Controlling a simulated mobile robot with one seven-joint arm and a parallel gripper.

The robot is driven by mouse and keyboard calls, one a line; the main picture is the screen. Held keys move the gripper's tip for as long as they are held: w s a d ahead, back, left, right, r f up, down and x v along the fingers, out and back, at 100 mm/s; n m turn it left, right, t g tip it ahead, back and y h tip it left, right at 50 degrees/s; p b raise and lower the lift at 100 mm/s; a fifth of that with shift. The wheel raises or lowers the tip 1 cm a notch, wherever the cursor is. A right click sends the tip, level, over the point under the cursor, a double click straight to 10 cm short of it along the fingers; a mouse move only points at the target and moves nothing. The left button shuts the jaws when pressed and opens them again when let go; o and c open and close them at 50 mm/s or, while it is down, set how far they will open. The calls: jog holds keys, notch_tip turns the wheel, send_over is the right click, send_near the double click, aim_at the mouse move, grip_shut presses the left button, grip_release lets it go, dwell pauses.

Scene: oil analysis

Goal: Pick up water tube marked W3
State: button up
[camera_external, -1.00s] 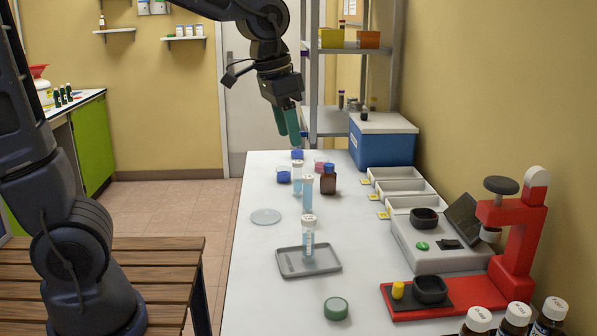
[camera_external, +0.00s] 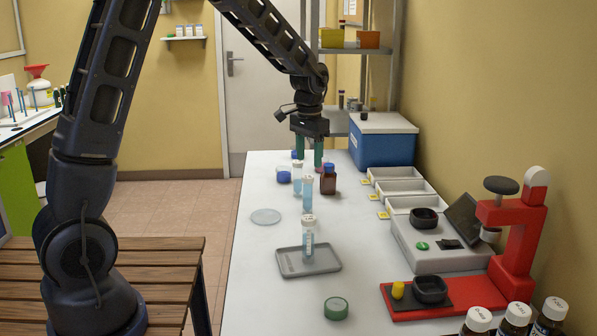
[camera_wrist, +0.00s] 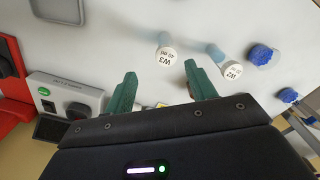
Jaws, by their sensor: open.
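Two white-capped tubes with pale blue liquid stand close together on the white table, a nearer one (camera_external: 307,194) and a farther one (camera_external: 297,180). In the wrist view, the left cap (camera_wrist: 166,57) reads W3; the right cap (camera_wrist: 231,70) has a similar mark, too small to read surely. A third such tube (camera_external: 308,240) stands upright in the grey tray (camera_external: 326,266). My gripper (camera_external: 309,160) is open and empty, pointing down behind the two tubes. In the wrist view its teal fingertips (camera_wrist: 160,75) are apart, with the left cap just beyond the gap.
A brown bottle (camera_external: 328,181) stands right of the tubes. White bins (camera_external: 404,188), a balance (camera_external: 440,240) and a red stand (camera_external: 520,240) line the right. The table's left front is mostly clear.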

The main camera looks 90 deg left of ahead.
aim_at(308, 190)
jog(key=shift+a+f, duration=0.3)
jog(key=shift+a, duration=0.1)
jog(key=shift+a+f, duration=0.1)
jog(key=shift+f, duration=0.25)
jog(key=shift+s+f, duration=0.1)
jog(key=shift+f, duration=4.95)
jog(key=c, duration=1.1)
jog(key=shift+r, duration=0.1)
